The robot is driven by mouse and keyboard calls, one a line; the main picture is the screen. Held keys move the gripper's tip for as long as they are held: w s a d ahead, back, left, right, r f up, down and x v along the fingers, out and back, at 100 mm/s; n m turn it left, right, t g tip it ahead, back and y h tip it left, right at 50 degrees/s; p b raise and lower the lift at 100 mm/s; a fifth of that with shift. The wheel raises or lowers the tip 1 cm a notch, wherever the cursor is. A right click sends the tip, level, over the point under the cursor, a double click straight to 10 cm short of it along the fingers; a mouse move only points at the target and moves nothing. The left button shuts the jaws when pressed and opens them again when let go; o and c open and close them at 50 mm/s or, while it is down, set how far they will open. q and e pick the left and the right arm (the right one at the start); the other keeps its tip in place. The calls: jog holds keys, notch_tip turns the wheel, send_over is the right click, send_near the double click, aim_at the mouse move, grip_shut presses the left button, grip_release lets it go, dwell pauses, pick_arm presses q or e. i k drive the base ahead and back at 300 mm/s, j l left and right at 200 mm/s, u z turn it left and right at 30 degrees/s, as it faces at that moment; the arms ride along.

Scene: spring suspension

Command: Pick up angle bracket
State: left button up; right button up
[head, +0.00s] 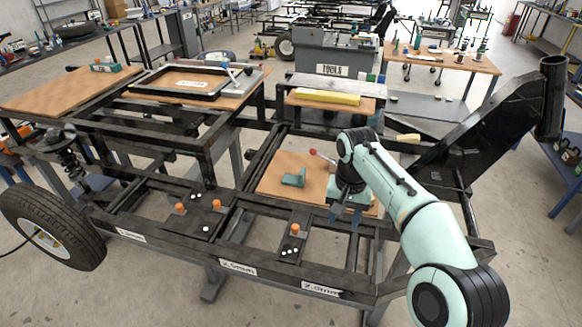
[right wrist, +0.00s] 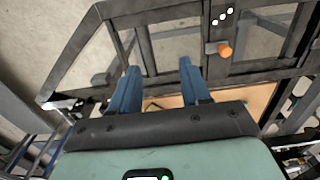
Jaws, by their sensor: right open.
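A small teal angle bracket (head: 293,177) lies on a wooden board (head: 277,188) set inside the black frame. My right gripper (head: 345,216) hangs over the right part of this board, to the right of the bracket and apart from it. Its two blue fingers point down. In the right wrist view the gripper (right wrist: 157,78) is open, with nothing seen between its fingers. My left gripper is not in view.
Black frame rails (head: 325,263) surround the board. Plates with orange knobs (head: 295,230) stand at the front, one also in the right wrist view (right wrist: 224,49). A red-tipped lever (head: 313,152) stands behind the bracket. A wheel (head: 50,226) is at left; a slanted black beam (head: 480,125) at right.

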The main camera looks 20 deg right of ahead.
aim_at(289, 179)
jog(key=i, duration=1.1)
